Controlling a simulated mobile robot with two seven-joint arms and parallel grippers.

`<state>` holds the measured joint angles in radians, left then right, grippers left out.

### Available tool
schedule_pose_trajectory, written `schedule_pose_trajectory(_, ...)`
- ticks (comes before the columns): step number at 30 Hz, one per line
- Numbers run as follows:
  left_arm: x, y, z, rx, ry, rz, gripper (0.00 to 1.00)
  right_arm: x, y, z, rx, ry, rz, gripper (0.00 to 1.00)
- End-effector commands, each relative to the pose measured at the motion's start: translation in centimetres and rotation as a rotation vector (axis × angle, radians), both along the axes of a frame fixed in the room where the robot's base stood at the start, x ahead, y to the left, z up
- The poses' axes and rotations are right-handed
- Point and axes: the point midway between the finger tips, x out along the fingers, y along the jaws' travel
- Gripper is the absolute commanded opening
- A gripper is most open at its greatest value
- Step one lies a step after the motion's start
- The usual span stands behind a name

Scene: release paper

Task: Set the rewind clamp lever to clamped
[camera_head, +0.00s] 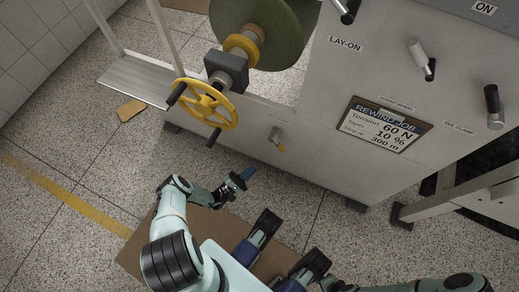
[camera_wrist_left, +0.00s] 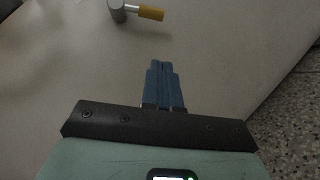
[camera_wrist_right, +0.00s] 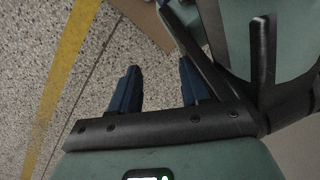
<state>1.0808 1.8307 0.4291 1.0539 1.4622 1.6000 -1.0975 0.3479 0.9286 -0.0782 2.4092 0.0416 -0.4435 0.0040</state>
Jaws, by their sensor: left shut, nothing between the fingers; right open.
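My right gripper (camera_wrist_right: 159,68) is open and empty above the floor.
The yellow handwheel (camera_head: 206,103) juts out above the lever. The job sign (camera_head: 386,124) is between. A metal step (camera_head: 135,80) stands left.

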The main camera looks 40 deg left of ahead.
Motion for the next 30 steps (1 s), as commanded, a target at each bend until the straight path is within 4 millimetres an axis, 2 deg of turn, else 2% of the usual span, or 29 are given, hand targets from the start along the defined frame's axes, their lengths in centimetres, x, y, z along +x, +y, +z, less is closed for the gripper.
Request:
schedule_pose_trajectory(3,0.0,1.1,0.3,0.018,-0.050,0.065,0.00,-0.2,0.1,-0.2,0.003,0.009,-0.002,0.47)
schedule_pose_trajectory(8,1.6,0.8,1.1,0.020,-0.054,0.065,0.00,-0.4,0.1,-0.3,0.003,0.015,-0.002,0.47)
schedule_pose_trajectory(20,9.2,-1.2,4.0,0.018,-0.052,0.060,0.00,-2.4,-0.2,-1.3,0.008,0.079,-0.009,0.47)
schedule_pose_trajectory(24,9.8,-2.7,5.4,0.015,-0.049,0.060,0.00,-2.2,-0.1,-1.1,0.007,0.075,-0.008,0.47)
schedule_pose_trajectory(30,10.3,-3.7,6.3,0.017,-0.048,0.061,0.00,-2.6,-0.2,-1.2,0.008,0.086,-0.010,0.47)
